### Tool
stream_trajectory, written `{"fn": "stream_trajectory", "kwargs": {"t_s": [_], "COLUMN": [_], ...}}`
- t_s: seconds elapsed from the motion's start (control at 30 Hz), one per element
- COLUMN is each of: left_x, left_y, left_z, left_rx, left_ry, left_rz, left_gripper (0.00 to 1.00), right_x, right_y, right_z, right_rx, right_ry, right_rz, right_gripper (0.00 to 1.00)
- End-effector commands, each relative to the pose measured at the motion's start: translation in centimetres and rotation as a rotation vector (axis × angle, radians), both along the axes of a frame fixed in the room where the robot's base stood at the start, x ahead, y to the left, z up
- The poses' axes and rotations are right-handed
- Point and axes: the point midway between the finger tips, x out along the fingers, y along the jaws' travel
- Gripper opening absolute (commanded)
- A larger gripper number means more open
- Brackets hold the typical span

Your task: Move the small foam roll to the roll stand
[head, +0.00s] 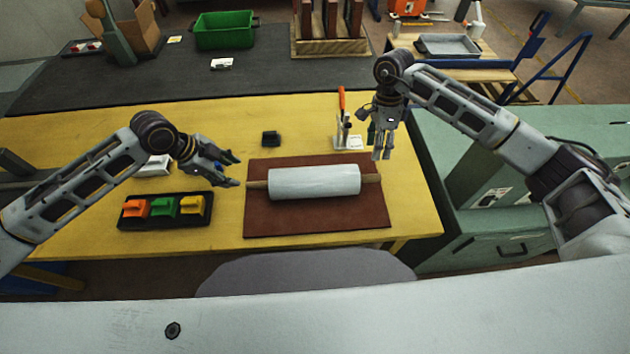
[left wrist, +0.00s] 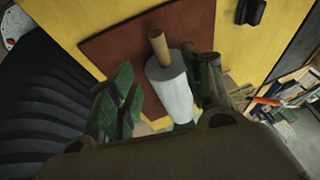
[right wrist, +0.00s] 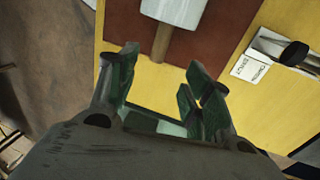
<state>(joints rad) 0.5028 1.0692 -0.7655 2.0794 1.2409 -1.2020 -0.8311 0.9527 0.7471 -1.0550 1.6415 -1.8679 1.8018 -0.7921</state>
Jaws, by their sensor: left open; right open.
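The foam roll (head: 315,182) is a white cylinder with a wooden rod sticking out of both ends. It lies across a brown mat (head: 318,222) on the yellow table. My left gripper (head: 238,171) is open and empty, just left of the roll's left rod end. In the left wrist view the roll (left wrist: 172,92) lies beyond the open fingers. My right gripper (head: 382,155) is open and empty, above and just right of the right rod end. The right wrist view shows that rod (right wrist: 163,40) ahead of the fingers. I cannot make out which thing is the roll stand.
A black tray (head: 130,221) with orange, green and yellow pieces sits at the left. A small black block (head: 271,138) lies behind the roll. A green bin (head: 225,32) stands farther back.

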Motion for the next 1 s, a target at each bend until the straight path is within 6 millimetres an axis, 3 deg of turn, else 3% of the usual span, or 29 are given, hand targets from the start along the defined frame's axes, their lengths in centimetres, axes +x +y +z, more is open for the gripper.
{"fn": "stream_trajectory", "kwargs": {"t_s": [0.37,1.0], "left_x": [0.3,1.7], "left_y": [-0.7,-3.6], "left_z": [-1.5,-8.3], "left_rx": [-0.002,-0.001], "left_ry": [0.001,0.001], "left_rz": [0.000,0.000], "left_gripper": [0.50,0.50], "right_x": [-0.4,-1.9], "right_y": [0.0,0.0], "right_z": [-1.7,-9.1], "right_rx": [0.000,-0.001], "right_ry": [0.002,0.002], "right_rz": [0.000,0.000], "right_gripper": [0.50,0.50]}}
